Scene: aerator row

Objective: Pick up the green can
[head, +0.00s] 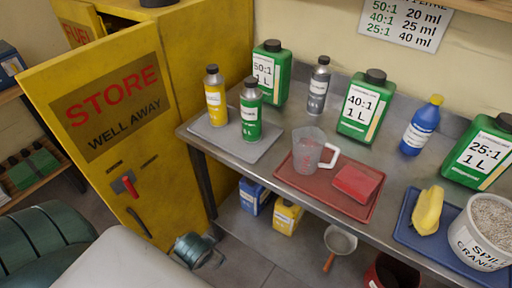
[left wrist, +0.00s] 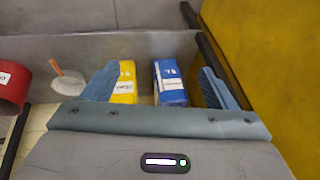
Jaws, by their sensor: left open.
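A small green can (head: 251,110) with a white label and dark cap stands upright on a grey mat (head: 212,136) at the table's left end. A yellow can (head: 215,96) stands just left of it, and a grey can (head: 318,86) is to the right, behind. Larger green jugs marked 50:1 (head: 270,75), 40:1 (head: 362,106) and 25:1 (head: 482,152) stand along the wall. My left gripper (head: 212,250) is low, in front of the table's left end and away from the green can. In the left wrist view its fingers (left wrist: 158,75) are apart and empty.
A red tray (head: 300,183) holds a clear jug (head: 310,150) and red cloth. A blue bottle (head: 420,125) and blue tray are right. Blue and yellow packs (left wrist: 170,82) sit on the lower shelf. A yellow cabinet door (head: 100,130) stands left of the table.

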